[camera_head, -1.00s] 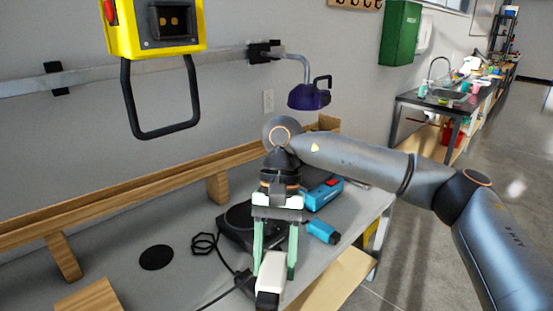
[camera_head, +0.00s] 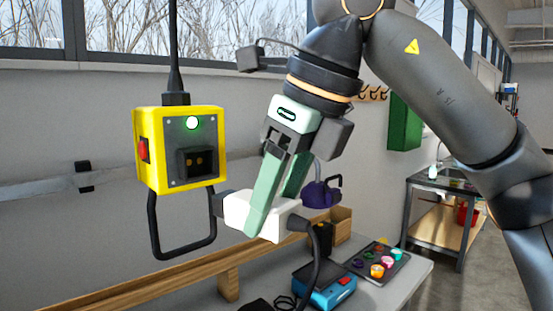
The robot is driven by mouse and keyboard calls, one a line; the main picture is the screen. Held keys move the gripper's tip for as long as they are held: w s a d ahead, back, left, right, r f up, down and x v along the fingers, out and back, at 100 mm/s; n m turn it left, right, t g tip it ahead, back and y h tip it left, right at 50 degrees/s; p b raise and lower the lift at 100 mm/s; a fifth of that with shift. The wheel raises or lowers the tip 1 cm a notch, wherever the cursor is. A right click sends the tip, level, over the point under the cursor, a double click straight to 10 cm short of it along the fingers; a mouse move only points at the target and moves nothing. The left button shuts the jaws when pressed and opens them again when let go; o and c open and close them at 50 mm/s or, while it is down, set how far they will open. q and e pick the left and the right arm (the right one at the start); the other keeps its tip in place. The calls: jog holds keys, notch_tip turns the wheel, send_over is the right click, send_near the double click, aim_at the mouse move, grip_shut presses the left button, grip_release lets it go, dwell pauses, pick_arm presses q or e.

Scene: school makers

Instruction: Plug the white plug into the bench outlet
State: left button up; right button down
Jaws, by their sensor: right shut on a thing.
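The white plug (camera_head: 238,212) is held in my right gripper (camera_head: 275,210), whose green fingers are shut on it. Its dark front end points left, toward the yellow outlet box, and a black cord leaves its right end and hangs down. The yellow outlet box (camera_head: 146,118) hangs from a black cable at left. Its dark socket (camera_head: 196,162) has two small holes, and a green light glows above it. The plug is apart from the box, to the right of and lower than the socket. My left gripper is not in view.
A black loop handle (camera_head: 184,258) hangs under the box, left of the plug. A metal rail (camera_head: 40,187) runs along the wall behind. Below is the bench with a wooden rail (camera_head: 180,282), a blue device (camera_head: 325,288) and a tray of coloured pieces (camera_head: 399,272).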

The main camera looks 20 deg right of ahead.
aim_at(230, 191)
jog(key=r+m, duration=0.1)
jog(key=s+r, duration=0.1)
jog(key=r+m+h, duration=0.1)
jog(key=shift+s+a+r+m, duration=0.2)
jog(key=shift+s+r+m, duration=0.05)
jog(key=shift+r+m, duration=0.1)
jog(key=shift+w+a+p, duration=0.2)
jog(key=shift+w, duration=0.35)
jog(key=shift+w+a+p, duration=0.15)
jog(key=shift+w+a, duration=0.05)
jog(key=shift+w, duration=0.3)
jog(key=shift+w+a+p, duration=0.25)
jog(key=shift+w+p, duration=0.05)
jog(key=shift+w, duration=0.5)
jog(key=shift+w+a+p, duration=0.25)
jog(key=shift+w, duration=0.5)
jog(key=shift+w+a, duration=0.25)
jog(key=shift+w, duration=0.4)
jog(key=shift+w+a, duration=0.25)
jog(key=shift+w, duration=0.4)
jog(key=shift+w+a, duration=0.2)
jog(key=shift+w, duration=0.4)
jog(key=shift+c, duration=0.9)
grip_release()
jog(key=v, duration=1.2)
jog(key=shift+s+r, duration=0.15)
jog(key=shift+s, duration=0.1)
jog(key=shift+d, duration=0.1)
